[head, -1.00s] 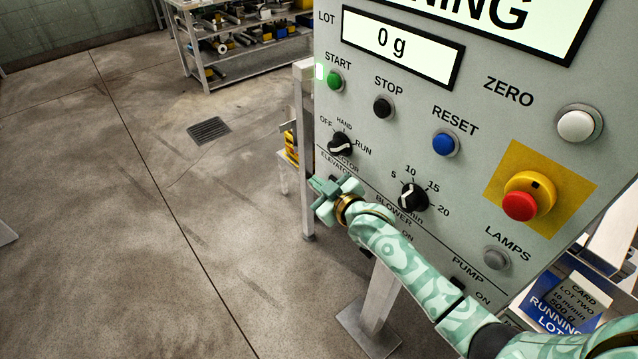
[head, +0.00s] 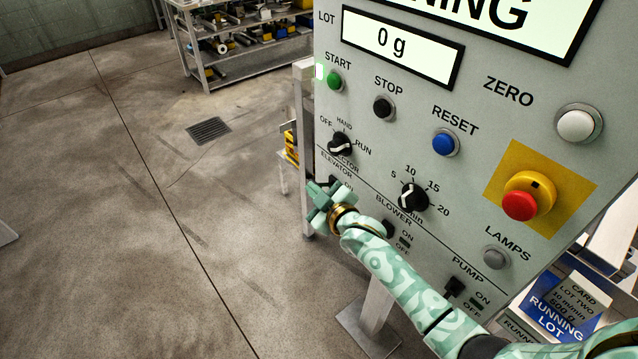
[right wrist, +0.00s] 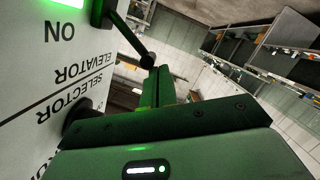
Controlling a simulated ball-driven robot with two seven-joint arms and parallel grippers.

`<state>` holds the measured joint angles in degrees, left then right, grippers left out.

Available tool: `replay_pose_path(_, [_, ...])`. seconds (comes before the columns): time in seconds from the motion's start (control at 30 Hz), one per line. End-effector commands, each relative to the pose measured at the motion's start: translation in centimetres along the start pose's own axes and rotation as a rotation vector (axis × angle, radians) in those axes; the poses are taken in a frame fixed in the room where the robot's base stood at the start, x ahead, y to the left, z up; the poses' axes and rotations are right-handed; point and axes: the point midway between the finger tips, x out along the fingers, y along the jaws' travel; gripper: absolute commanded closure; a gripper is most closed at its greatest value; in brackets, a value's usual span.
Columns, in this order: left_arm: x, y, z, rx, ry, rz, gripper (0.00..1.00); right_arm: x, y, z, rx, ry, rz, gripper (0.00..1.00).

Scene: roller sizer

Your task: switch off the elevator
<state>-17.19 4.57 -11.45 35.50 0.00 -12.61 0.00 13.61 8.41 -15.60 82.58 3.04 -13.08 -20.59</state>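The ELEVATOR switch (head: 334,182) is a small black lever on the lower left of the grey control panel (head: 470,90), under the selector knob. My right gripper (head: 319,194) is at the panel's left edge and hides part of it. In the right wrist view the black lever (right wrist: 130,40) slants out from the panel beside the ON label, with a lit green lamp above. My right gripper's fingers (right wrist: 157,85) look shut together and empty. Their tips are close to the lever's round end; contact is unclear. My left gripper is not in view.
Above the switch is the selector knob (head: 341,144); to the right are the speed dial (head: 408,197) and red emergency button (head: 520,205). BLOWER (head: 389,229) and PUMP (head: 454,286) switches are near my right arm. Open floor lies left of the panel.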

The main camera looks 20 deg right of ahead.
Motion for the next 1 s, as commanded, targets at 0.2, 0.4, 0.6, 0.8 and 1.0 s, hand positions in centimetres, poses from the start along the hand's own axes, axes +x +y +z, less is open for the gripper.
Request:
replay_pose_path(0.2, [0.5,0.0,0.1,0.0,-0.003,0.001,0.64,0.1,-1.1,0.7,-0.1,-0.003,0.024,1.0])
replay_pose_path(0.4, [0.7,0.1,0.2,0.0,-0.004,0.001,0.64,0.3,-1.9,1.1,-0.154,-0.002,0.038,1.0])
replay_pose_path(0.6, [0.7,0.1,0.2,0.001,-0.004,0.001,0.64,0.3,-2.2,1.4,-0.154,-0.002,0.038,1.0])
replay_pose_path(0.8, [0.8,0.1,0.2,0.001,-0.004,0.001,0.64,0.3,-2.3,1.5,-0.153,-0.002,0.039,1.0])
replay_pose_path(1.0, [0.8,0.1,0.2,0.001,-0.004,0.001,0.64,0.4,-2.3,1.5,-0.153,-0.002,0.039,1.0])
